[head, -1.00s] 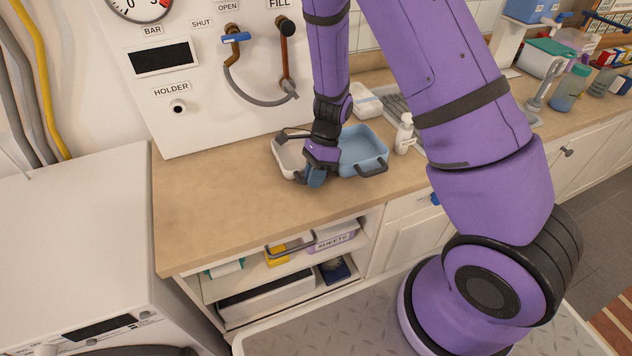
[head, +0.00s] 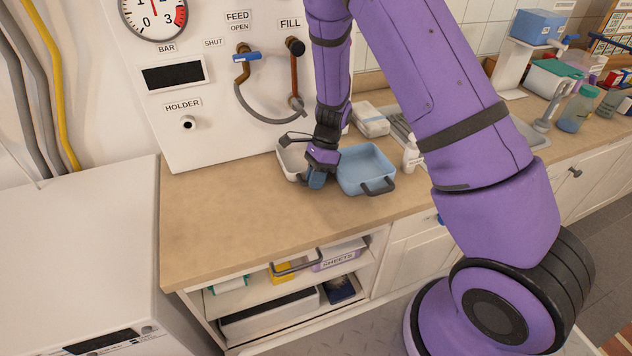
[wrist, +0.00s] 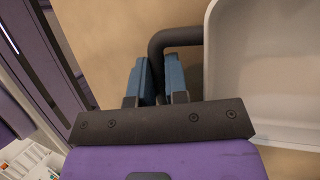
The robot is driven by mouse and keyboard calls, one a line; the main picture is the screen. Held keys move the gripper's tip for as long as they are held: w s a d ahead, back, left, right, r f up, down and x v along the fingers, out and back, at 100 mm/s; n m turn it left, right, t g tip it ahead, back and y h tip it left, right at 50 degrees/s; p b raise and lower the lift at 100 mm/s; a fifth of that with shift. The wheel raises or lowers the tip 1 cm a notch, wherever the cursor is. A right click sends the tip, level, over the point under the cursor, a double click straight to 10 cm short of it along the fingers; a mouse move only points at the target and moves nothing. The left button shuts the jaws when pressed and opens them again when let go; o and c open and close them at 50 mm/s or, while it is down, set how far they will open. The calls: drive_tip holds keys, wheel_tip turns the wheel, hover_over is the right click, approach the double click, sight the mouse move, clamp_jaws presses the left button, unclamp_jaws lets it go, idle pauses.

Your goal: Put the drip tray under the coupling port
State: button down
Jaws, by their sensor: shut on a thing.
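A white tray (head: 288,161) with dark handles is on or just above the counter below the wall panel, partly hidden by my gripper (head: 317,182). In the wrist view, the white tray (wrist: 268,75) fills the right side. The blue fingers of my gripper (wrist: 158,80) are shut on its dark handle (wrist: 180,38). A blue tray (head: 366,166) with dark handles sits just right of my gripper. The panel has a fitting under the FILL label (head: 295,46) and a lower fitting (head: 297,103) where a grey hose ends. I cannot tell which is the coupling port.
The wooden counter (head: 235,215) is clear at the left and front. Open shelves (head: 290,285) are below. A white machine (head: 75,240) stands at the left.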

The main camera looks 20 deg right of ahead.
drive_tip(key=shift+f, duration=0.15)
idle(0.6)
drive_tip(key=c, duration=1.1)
unclamp_jaws()
drive_tip(key=shift+o, duration=0.2)
drive_tip(key=shift+w, duration=0.15)
